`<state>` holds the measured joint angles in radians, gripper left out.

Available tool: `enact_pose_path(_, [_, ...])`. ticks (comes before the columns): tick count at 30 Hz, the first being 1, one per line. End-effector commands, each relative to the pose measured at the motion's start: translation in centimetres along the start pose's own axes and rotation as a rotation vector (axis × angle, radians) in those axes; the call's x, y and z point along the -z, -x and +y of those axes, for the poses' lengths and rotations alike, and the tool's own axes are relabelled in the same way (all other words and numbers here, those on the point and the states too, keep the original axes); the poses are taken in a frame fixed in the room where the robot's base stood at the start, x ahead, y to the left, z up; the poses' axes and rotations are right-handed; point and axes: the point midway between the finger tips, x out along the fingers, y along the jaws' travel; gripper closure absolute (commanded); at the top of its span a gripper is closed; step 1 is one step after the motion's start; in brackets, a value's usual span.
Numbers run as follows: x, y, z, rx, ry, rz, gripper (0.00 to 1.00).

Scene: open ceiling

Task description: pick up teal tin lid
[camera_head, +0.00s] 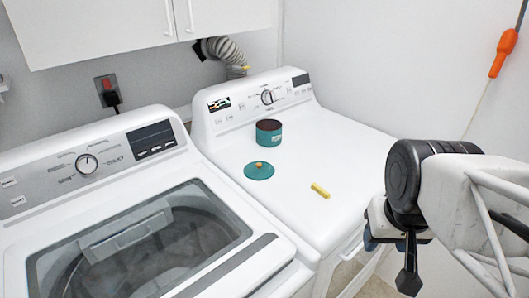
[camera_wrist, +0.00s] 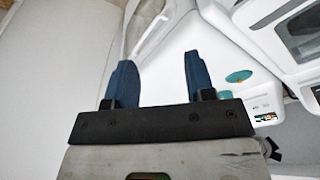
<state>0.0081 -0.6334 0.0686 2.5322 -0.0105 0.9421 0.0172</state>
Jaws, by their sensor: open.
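The teal tin lid (camera_head: 259,170), round with a small orange-brown knob, lies flat on top of the right white machine. It also shows in the wrist view (camera_wrist: 239,76), to the right of the fingers. In the head view my arm is at the right, well away from the lid, and mostly hides the fingers.
A small yellow item (camera_head: 320,190) lies on the same machine, right of the lid. The raised control panel (camera_head: 255,105) stands behind the tin. A washer (camera_head: 140,230) with a glass lid is at left. White cupboards (camera_head: 110,25) hang above.

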Motion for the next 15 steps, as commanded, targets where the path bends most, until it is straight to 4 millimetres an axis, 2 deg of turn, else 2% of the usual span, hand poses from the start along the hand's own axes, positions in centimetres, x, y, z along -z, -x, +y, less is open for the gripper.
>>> enact_pose_path(8, [0.6, 0.1, -0.1, 0.001, 0.019, -0.003, 0.50])
enact_pose_path(11, [1.6, 0.1, -0.4, 0.003, 0.053, -0.008, 0.50])
enact_pose_path(15, [3.9, 0.2, -1.1, 0.008, 0.133, -0.021, 0.50])
